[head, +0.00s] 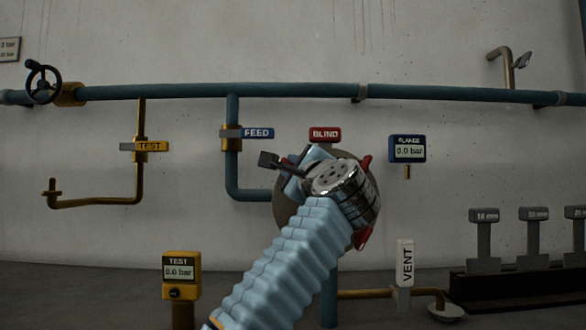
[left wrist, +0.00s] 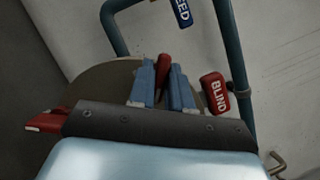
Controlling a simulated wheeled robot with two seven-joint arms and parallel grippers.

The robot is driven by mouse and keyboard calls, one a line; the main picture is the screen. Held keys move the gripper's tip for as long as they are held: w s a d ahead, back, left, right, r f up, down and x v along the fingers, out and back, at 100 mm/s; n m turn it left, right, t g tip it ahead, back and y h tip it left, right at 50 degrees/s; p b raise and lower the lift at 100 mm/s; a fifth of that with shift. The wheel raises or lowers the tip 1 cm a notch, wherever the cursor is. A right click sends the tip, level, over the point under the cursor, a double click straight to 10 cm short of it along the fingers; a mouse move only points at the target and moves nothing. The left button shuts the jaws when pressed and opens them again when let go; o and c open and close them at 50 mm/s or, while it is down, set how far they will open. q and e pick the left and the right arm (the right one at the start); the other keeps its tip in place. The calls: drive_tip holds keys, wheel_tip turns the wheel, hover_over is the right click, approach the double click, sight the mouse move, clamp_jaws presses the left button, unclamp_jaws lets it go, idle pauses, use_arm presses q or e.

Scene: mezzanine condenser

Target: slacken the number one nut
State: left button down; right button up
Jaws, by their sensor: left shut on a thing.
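The brown-grey round blind flange (head: 284,208) is in the middle of the head view, partly hidden behind my left wrist. Red pieces (head: 362,239) stick out at its right side; another red piece (left wrist: 45,121) is at the left of the left wrist view. My left gripper (head: 314,158) is in front of the flange. In the left wrist view its two blue fingers (left wrist: 163,82) are shut on a red nut handle (left wrist: 163,66) at the flange face. No number shows on it, so I cannot tell which nut it is. My right gripper is not in view.
The red BLIND sign (head: 325,134) is just above the flange. A FLANGE gauge (head: 407,149) reads 0.0 bar, as does a TEST gauge (head: 179,271). A blue FEED pipe (head: 234,175) runs in from the left. The VENT tag (head: 405,264) and a tool rack (head: 500,285) are right.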

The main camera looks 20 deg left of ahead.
use_arm(q)
drive_tip(key=c, duration=1.1)
unclamp_jaws()
drive_tip(key=shift+c, duration=0.2)
drive_tip(key=b+v, duration=0.5)
drive_tip(key=v, duration=0.8)
drive_tip(key=shift+s+d, duration=0.25)
drive_tip(key=shift+s, duration=0.1)
